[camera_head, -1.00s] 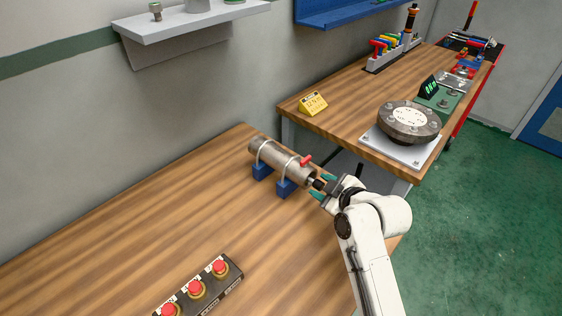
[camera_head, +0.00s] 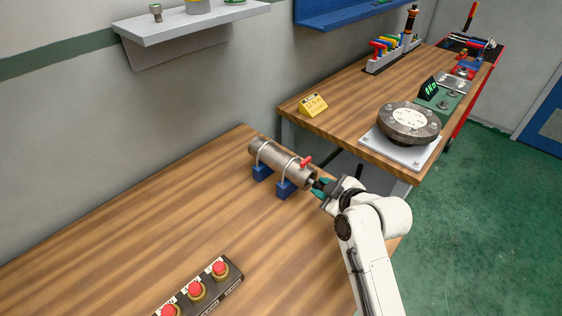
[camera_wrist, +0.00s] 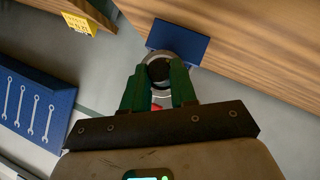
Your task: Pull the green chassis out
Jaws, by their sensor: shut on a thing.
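A grey metal pipe (camera_head: 281,161) with a red lever (camera_head: 306,162) on top lies strapped on blue vise blocks (camera_head: 285,188) on the near bench. My gripper (camera_head: 318,187) is at the pipe's near right end, its teal fingers shut on a dark end piece. In the wrist view, my gripper (camera_wrist: 158,76) has one finger on each side of the dark end piece (camera_wrist: 158,70), in front of the pipe's round end. A blue vise block (camera_wrist: 178,42) shows just above it. I cannot make out a green chassis apart from the fingers; any part inside the pipe is hidden.
A box with red buttons (camera_head: 196,291) lies at the near bench's front. The far bench holds a yellow sign (camera_head: 313,104) and a round flanged device (camera_head: 409,121). A wall shelf (camera_head: 190,22) is above. The bench left of the pipe is clear.

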